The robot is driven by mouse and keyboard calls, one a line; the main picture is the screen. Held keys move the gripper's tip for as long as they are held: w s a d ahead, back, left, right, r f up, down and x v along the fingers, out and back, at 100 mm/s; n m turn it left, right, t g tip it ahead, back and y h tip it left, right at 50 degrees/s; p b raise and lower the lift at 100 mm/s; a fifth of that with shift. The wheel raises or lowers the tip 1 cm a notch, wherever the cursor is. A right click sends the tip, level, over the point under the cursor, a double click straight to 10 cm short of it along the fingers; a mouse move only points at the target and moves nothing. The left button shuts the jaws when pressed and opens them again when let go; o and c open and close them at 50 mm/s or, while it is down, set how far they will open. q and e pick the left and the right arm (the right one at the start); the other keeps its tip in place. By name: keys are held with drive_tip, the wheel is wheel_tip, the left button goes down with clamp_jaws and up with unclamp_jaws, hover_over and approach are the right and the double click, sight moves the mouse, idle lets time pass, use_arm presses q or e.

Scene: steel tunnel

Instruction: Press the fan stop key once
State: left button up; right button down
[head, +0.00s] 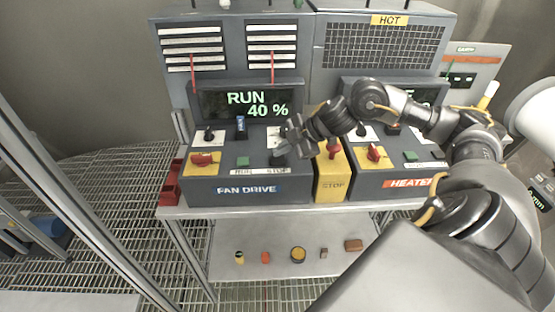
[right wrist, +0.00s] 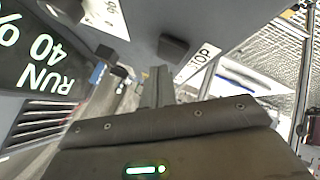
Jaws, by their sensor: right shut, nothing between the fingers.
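The grey fan drive console (head: 197,190) stands left of centre in the head view, its display (head: 238,102) reading RUN 40 %. Its STOP label (head: 278,170) is at the front right of the sloped top, beside a green key (head: 242,161). My left gripper is not in view.
A yellow box marked STOP with a red knob (head: 333,148) stands right of the fan console. The heater console (head: 390,185) is beyond it, partly behind my right arm. Small items lie on the lower shelf (head: 225,265).

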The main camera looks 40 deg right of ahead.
sight(281, 160)
drive_tip(key=shift+f, duration=0.35)
drive_tip(key=shift+f+b, duration=0.4)
drive_tip(key=shift+f, duration=0.05)
idle(0.5)
drive_tip(key=shift+r, duration=0.1)
idle(0.3)
drive_tip(key=shift+r+p, duration=0.8)
drive_tip(key=shift+p, duration=0.15)
drive_tip(key=shift+r, duration=0.1)
wheel_tip(281, 160, up, 5)
drive_tip(key=p, duration=0.5)
idle(0.5)
